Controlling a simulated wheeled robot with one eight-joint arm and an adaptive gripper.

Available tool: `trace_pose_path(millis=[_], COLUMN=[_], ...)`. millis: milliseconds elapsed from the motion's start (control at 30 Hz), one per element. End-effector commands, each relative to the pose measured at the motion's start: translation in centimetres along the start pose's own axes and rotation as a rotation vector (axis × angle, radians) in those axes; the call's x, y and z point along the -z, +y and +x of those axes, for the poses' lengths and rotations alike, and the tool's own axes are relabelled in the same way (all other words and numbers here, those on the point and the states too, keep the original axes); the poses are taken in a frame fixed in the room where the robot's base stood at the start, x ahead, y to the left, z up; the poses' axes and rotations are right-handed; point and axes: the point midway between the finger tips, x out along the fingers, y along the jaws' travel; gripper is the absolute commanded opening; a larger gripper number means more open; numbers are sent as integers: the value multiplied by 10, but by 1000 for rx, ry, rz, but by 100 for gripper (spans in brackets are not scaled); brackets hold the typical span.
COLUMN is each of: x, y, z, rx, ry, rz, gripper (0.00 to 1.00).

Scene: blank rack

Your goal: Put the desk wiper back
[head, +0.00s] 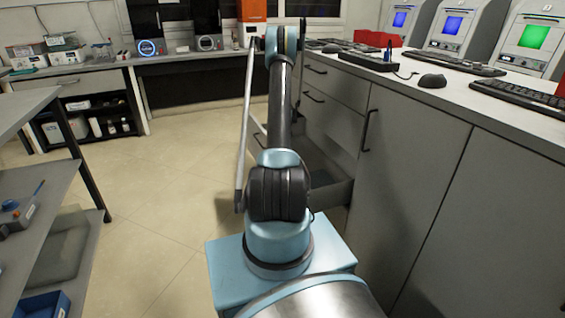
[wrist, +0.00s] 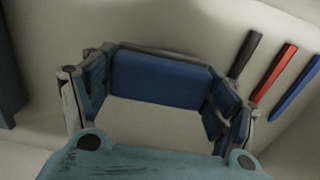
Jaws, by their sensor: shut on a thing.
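My gripper (wrist: 155,105) shows in the wrist view with its two jointed fingers at left and right. Between them is a blue block with a grey edge (wrist: 160,78), which I take to be the desk wiper. The gripper is shut on it. Below and around it is a pale surface. In the head view my arm reaches away along the cabinets, and its far end hides the gripper and the wiper. An open drawer (head: 335,191) stands out from the cabinet beside my arm.
A black, a red (wrist: 274,72) and a blue pen (wrist: 296,87) lie to the right of the gripper. The counter (head: 490,100) on the right carries keyboards, a mouse (head: 432,81) and screens. Shelves (head: 50,145) stand at the left. The floor (head: 160,190) between is clear.

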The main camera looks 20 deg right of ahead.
Motion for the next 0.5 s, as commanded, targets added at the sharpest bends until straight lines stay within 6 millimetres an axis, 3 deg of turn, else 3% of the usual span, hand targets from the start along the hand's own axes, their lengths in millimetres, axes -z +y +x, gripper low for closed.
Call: trace_pose_path(millis=[400,500], x=[2,2], y=[1,1], z=[38,39], rx=[0,0], ry=[0,0], rz=[3,3], gripper=[56,56])
